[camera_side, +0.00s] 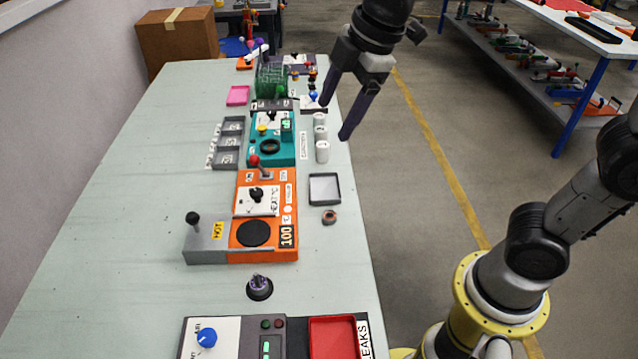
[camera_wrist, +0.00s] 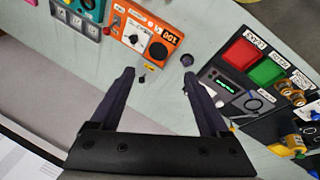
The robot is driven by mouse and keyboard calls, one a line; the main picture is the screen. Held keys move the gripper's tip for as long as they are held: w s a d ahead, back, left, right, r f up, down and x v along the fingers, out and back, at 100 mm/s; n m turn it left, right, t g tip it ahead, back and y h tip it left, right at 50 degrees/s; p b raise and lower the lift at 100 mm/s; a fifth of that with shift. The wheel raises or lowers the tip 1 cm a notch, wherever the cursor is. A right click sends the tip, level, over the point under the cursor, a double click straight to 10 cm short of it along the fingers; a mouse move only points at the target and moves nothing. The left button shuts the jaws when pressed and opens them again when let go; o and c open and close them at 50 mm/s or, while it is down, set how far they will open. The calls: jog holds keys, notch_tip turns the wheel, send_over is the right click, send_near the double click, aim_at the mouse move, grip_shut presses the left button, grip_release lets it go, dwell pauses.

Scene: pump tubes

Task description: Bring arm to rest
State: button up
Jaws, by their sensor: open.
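My gripper (camera_side: 345,117) is open and empty. In the side view it hangs in the air over the right edge of the table, near the far half, with its two dark fingers pointing down. In the wrist view the gripper (camera_wrist: 172,82) shows its fingers spread wide, with nothing between them but the table surface below. No object touches the fingers.
The table (camera_side: 130,220) holds an orange device (camera_side: 265,205), a teal device (camera_side: 270,138), a grey tray (camera_side: 324,189), white cylinders (camera_side: 321,152), a small purple item (camera_side: 259,287) and a panel with a red tray (camera_side: 333,338). The table's left side is clear.

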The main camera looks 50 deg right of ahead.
jog(key=s+d+m+t, duration=0.2)
jog(key=s+d+m, duration=0.4)
jog(key=s, duration=0.4)
jog(key=s+d+f+m, duration=0.1)
jog(key=s+f+m, duration=0.4)
jog(key=s+m, duration=0.2)
jog(key=shift+d+f+m+h, duration=0.15)
jog(key=shift+d+m+h, duration=0.15)
jog(key=shift+h, duration=0.1)
dwell(0.3)
